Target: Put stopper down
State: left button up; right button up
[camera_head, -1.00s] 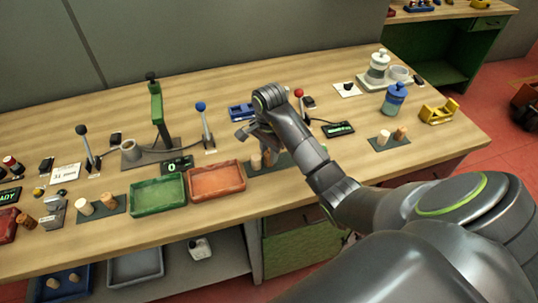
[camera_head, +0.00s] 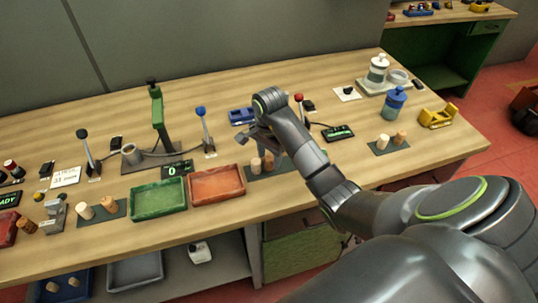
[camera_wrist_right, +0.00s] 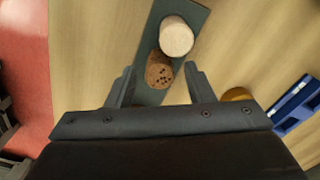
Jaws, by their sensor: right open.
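My right gripper (camera_head: 258,138) is open above a small dark green pad (camera_head: 262,174) right of the orange tray. It also shows in the right wrist view (camera_wrist_right: 160,84), fingers spread and apart from the stoppers. A brown speckled cork stopper (camera_wrist_right: 159,70) stands on the pad between the fingertips as seen there. A paler stopper (camera_wrist_right: 176,37) stands beside it on the pad, beyond the fingers. In the head view the pale stopper (camera_head: 256,165) and brown stopper (camera_head: 268,162) stand below the gripper. My left gripper is out of view.
A green tray (camera_head: 158,211) and an orange tray (camera_head: 217,200) lie to the left. Another pad (camera_head: 380,150) with two stoppers is to the right. A blue block (camera_head: 241,116) and a red-knobbed lever (camera_head: 299,98) stand close behind my gripper.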

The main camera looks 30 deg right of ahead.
aim_at(269, 158)
notch_tip(269, 158, up, 12)
jog(key=p, duration=1.1)
jog(key=shift+f, duration=0.1)
